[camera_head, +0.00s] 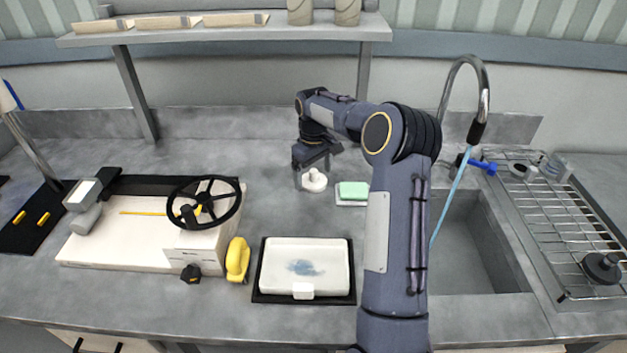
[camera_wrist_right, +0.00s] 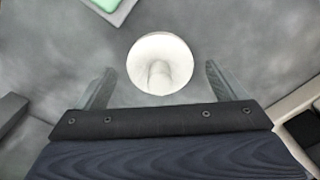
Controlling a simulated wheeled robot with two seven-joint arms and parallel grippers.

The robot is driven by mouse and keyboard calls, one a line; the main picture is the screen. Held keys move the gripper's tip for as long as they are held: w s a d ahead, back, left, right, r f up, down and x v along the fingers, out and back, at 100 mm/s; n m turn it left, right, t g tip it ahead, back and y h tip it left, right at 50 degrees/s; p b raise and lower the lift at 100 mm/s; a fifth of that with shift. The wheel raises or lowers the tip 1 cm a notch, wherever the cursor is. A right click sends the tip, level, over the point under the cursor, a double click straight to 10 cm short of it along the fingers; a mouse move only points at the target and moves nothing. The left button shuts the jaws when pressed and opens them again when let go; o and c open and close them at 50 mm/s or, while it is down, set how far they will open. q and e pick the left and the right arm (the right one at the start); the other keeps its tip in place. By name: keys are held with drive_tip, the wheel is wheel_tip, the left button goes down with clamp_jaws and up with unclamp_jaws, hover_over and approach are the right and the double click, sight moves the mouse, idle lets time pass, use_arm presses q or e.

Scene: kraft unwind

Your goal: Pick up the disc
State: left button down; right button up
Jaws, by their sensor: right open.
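A white disc with a raised knob in its middle (camera_head: 314,181) lies on the grey worktop near the middle of the head view. In the right wrist view the disc (camera_wrist_right: 160,64) sits just beyond and between the fingers. My right gripper (camera_head: 312,177) is above the disc, pointing down. In the wrist view its two fingers (camera_wrist_right: 158,85) are spread wide apart, with nothing held between them. I cannot tell how high above the disc the fingertips are. My left gripper is not in view.
A green sponge on a white dish (camera_head: 353,191) is close right of the disc. A white tray on a black base (camera_head: 303,264) is in front. A cream machine with a black handwheel (camera_head: 204,203) stands left. A sink (camera_head: 468,245) and wire rack (camera_head: 562,222) are right.

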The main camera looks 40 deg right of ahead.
drive_tip(key=shift+f, duration=0.1)
drive_tip(key=shift+c, duration=0.4)
drive_tip(key=c, duration=1)
drive_tip(key=shift+c, duration=0.3)
